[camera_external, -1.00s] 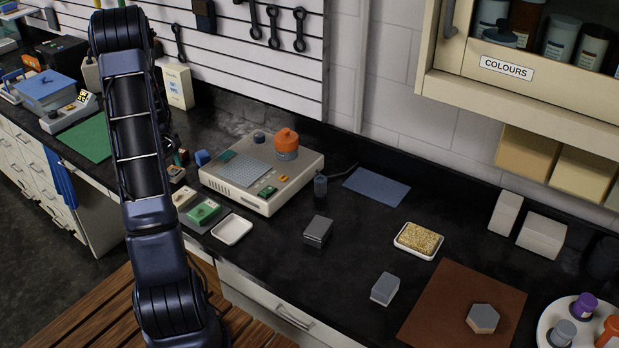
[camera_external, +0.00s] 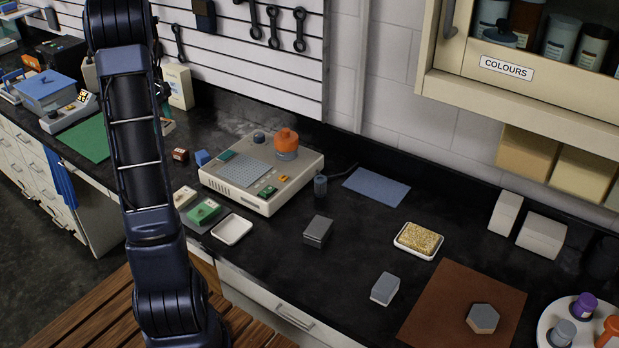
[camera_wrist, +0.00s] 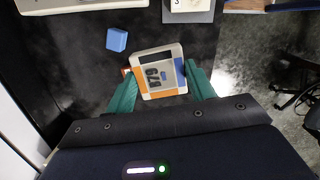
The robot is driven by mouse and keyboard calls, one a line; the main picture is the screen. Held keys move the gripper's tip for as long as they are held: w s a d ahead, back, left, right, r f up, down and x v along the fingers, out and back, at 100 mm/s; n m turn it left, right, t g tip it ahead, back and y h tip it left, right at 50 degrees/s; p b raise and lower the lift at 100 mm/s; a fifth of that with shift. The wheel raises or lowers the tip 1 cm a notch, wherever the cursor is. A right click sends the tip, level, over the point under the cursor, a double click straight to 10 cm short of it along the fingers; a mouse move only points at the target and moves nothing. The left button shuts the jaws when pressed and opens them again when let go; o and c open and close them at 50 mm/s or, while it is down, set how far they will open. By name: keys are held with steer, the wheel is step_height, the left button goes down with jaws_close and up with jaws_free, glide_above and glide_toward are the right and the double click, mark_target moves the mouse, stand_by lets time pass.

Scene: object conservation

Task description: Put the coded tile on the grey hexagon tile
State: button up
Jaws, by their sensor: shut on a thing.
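The coded tile (camera_wrist: 158,75) is white, orange and blue with dark digits on its face. In the wrist view it sits between the two teal fingertips of my gripper (camera_wrist: 158,84), which is shut on it. It is clear of the counter. In the external view my arm hides most of the gripper, and only a small light edge of the tile (camera_external: 168,127) shows beside the arm. The grey hexagon tile (camera_external: 482,317) lies on the brown mat (camera_external: 440,310) at the lower right, far from my gripper.
A blue cube (camera_wrist: 117,39) lies near the tile in the wrist view. A beige device (camera_external: 262,190) with an orange knob stands mid-counter. A grey block (camera_external: 385,288), a white dish with a sponge (camera_external: 419,240) and a round tray (camera_external: 545,325) surround the mat.

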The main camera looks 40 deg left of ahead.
steer(key=w+d+m, duration=0.4)
steer(key=w+d, duration=0.5)
steer(key=w+d+f+m+g, duration=0.1)
steer(key=w+d+m, duration=0.3)
steer(key=w+d, duration=0.5)
steer(key=w+d+m, duration=0.5)
steer(key=w+d, duration=0.4)
steer(key=shift+d+f+g+y, duration=0.1)
steer(key=shift+f+g+y, duration=0.05)
steer(key=shift+g+y, duration=0.25)
steer(key=w+d+f+m, duration=0.1)
steer(key=w+d+m, duration=0.25)
steer(key=d, duration=0.55)
step_height(320, 180, up, 5)
steer(key=m+y, duration=0.1)
steer(key=m, duration=0.3)
glide_above(484, 317)
steer(key=f, duration=1.9)
steer(key=shift+w+f, duration=0.25)
steer(key=shift+w, duration=0.05)
